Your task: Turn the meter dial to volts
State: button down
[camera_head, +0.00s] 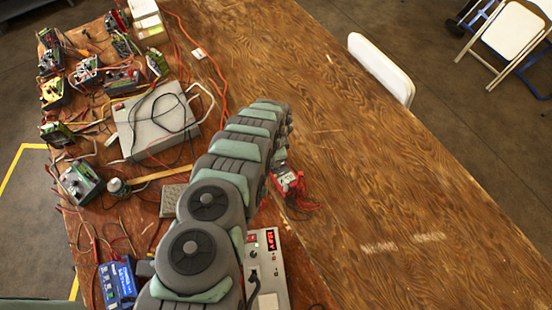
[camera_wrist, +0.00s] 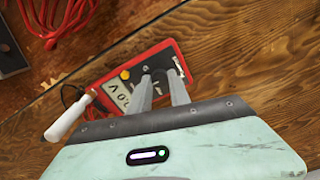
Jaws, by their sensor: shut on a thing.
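The meter (camera_wrist: 169,46) is red-edged with a grey face and lies on the wooden table in the wrist view. Its display (camera_wrist: 117,94) shows large dark characters, partly covered by my gripper. In the head view the meter (camera_head: 287,180) shows as a small red and grey thing just right of my arm. My gripper (camera_wrist: 160,77) is over the meter's face, its two metal fingers shut on the dark dial (camera_wrist: 158,75) between their tips. The dial is mostly hidden, so its setting cannot be read.
A white-handled thing (camera_wrist: 68,118) with a dark cable lies beside the meter. Red leads (camera_wrist: 62,18) are bundled at upper left. A power supply (camera_head: 280,268) with a red readout stands near the arm. Chargers and wires crowd the table's left; its right side (camera_head: 370,170) is clear.

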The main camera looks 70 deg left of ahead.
jog(key=c, duration=1.2)
grip_release()
jog(key=shift+r+b, duration=0.3)
jog(key=shift+r, duration=5.1)
